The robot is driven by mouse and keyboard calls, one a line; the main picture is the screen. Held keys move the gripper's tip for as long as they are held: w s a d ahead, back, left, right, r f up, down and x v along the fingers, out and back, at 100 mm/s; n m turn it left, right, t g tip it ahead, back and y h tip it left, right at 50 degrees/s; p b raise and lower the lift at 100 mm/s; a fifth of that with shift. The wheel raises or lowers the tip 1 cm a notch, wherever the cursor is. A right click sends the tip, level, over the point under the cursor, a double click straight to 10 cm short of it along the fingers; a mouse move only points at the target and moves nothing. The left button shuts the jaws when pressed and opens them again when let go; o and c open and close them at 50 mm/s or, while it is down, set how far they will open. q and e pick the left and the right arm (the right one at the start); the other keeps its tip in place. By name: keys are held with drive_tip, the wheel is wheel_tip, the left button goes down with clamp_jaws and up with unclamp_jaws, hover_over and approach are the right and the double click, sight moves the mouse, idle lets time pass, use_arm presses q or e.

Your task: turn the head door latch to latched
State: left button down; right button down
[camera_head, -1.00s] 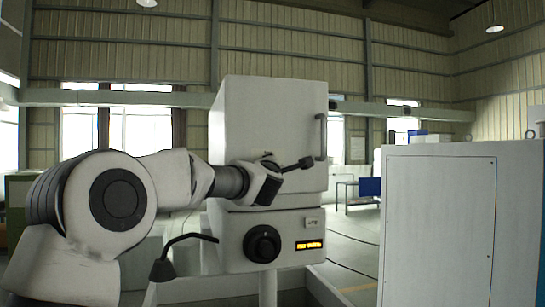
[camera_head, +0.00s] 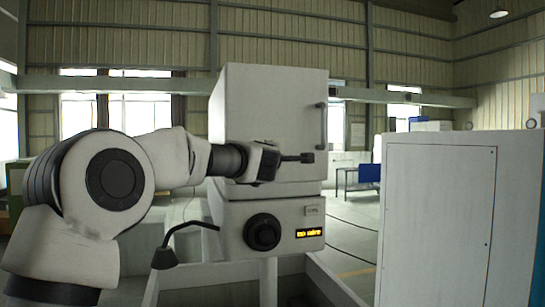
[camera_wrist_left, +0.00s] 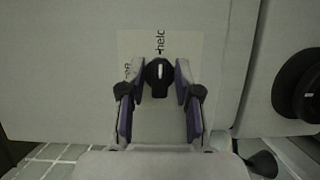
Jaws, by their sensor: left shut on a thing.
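The white head box (camera_head: 265,100) stands in the middle of the head view. Its door latch (camera_wrist_left: 158,76) is a dark knob with a white mark, on a pale label (camera_wrist_left: 128,45) in the left wrist view. The white mark points toward the top of that view, to partly legible letters. My left gripper (camera_wrist_left: 158,83) is shut on the latch, one finger on each side. In the head view, my left gripper (camera_head: 268,162) is in front of the door, and a dark bar reaches level to its right. My right gripper is not in view.
A black dial (camera_head: 263,232) and a small lit display (camera_head: 309,233) sit on the panel below the box. A vertical handle (camera_head: 322,127) is at the box's right edge. A dark bent lever (camera_head: 165,257) stands lower left. A large white cabinet (camera_head: 437,220) fills the right side.

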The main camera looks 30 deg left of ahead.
use_arm(q)
drive_tip(key=c, duration=1.1)
unclamp_jaws()
drive_tip(key=shift+r, duration=0.15)
drive_tip(key=shift+w+a, duration=0.1)
drive_tip(key=shift+a, duration=0.1)
